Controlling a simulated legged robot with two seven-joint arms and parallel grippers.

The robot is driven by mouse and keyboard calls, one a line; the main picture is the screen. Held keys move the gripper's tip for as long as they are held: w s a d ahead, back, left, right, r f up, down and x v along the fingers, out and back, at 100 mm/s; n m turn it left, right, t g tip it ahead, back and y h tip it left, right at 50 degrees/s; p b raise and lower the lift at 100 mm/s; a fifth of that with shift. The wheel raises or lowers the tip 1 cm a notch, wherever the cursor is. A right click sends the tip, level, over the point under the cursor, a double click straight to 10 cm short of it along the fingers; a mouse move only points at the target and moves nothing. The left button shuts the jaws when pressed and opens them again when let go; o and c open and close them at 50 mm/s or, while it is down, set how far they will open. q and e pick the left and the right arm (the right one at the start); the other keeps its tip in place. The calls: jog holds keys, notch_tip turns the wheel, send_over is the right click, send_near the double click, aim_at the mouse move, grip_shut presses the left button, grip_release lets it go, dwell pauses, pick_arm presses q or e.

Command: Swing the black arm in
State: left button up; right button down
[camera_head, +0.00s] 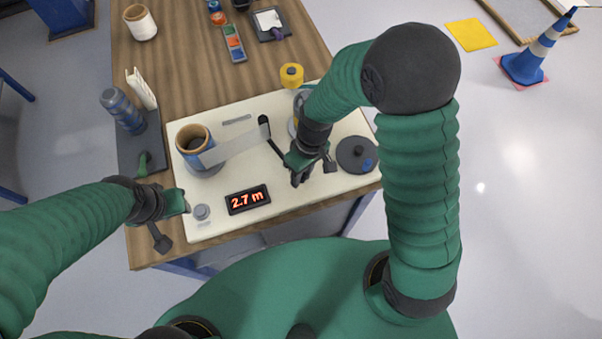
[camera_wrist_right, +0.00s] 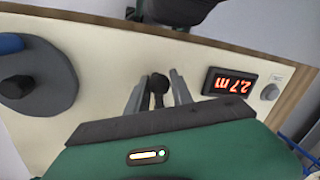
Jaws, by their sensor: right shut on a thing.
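The black arm (camera_head: 276,143) is a thin bar on the cream board (camera_head: 225,120). Its rounded far end is beside the end of a pale film strip (camera_head: 235,143), and its near end runs to my right gripper (camera_head: 298,178). In the right wrist view the gripper's two fingers (camera_wrist_right: 158,92) are shut on a black knob (camera_wrist_right: 159,80). The strip comes from the film roll (camera_head: 192,140) at left. My left gripper (camera_head: 184,203) hovers by the board's left front edge; its finger gap cannot be made out.
A display (camera_head: 248,199) reads 2.7 m, with a grey knob (camera_head: 202,212) beside it. A dark round disc (camera_head: 357,155) is at right. A yellow-topped post (camera_head: 291,75) stands at the back. A blue bottle (camera_head: 122,112) stands left of the board.

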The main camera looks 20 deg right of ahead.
jog(key=shift+s+a, duration=0.1)
jog(key=shift+s, duration=0.05)
dwell(0.8)
jog(key=shift+s+a+m+t+p, duration=0.15)
jog(key=shift+a+m+p, duration=0.25)
jog(key=shift+m, duration=0.4)
jog(key=shift+a+m+t+p, duration=0.15)
jog(key=shift+a+m+p, duration=0.2)
jog(key=shift+m, duration=0.45)
jog(key=shift+a+m+t+p, duration=0.2)
jog(key=shift+a+m+p, duration=0.15)
jog(key=shift+a+m, duration=0.45)
jog(key=shift+a+m+t+p, duration=0.2)
jog(key=shift+a+m+p, duration=0.15)
jog(key=shift+m, duration=0.75)
jog(key=c, duration=1.5)
grip_release()
jog(key=o, duration=0.4)
jog(key=shift+w+a, duration=0.1)
jog(key=shift+w, duration=0.1)
jog(key=shift+c, duration=0.2)
jog(key=shift+r, duration=0.1)
